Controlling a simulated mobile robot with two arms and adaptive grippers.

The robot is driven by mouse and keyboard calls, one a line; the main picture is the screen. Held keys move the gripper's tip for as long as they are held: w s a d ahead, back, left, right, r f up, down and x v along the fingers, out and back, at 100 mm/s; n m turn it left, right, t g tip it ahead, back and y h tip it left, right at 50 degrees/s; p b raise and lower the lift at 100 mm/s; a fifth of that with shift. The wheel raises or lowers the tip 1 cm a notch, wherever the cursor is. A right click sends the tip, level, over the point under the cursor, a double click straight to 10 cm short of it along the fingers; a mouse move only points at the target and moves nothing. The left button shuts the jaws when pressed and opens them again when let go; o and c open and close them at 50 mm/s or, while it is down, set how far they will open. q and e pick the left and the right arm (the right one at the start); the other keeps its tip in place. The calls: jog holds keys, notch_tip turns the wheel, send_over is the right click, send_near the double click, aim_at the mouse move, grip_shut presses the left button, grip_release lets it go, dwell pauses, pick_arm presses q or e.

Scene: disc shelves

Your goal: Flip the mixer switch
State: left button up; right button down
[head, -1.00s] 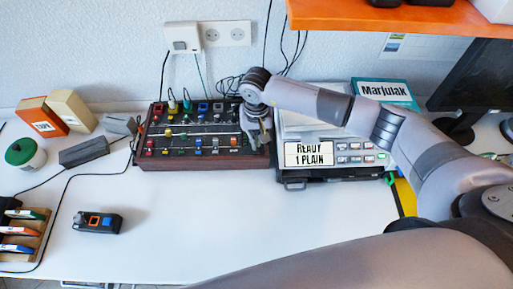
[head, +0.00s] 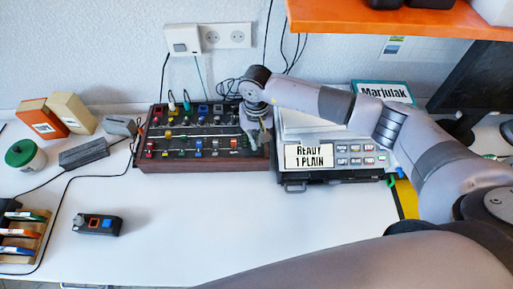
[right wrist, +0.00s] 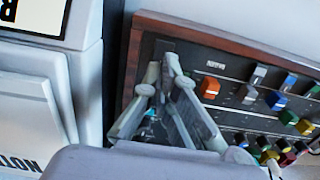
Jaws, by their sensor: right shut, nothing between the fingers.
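The mixer (head: 200,163) is a dark panel with a brown wooden frame and rows of coloured knobs and sliders, at the back of the table left of the printer. It also shows in the right wrist view (right wrist: 228,43). My right gripper (head: 256,143) is over the mixer's right end. In the right wrist view its fingertips (right wrist: 160,72) are together and empty, over the panel near the wooden edge. An orange knob (right wrist: 209,87) is just right of them. A small dark part (right wrist: 166,46) lies just beyond the tips; I cannot tell whether it is the switch. Contact is unclear. My left gripper is not in view.
The printer (head: 292,176), with a READY display, stands close to the mixer's right side. Boxes (head: 73,111) stand at the back left. An orange shelf (head: 400,20) hangs above.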

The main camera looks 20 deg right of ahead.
jog(key=shift+r+p, duration=0.9)
jog(key=shift+r, duration=1.65)
jog(key=shift+s+f, duration=0.1)
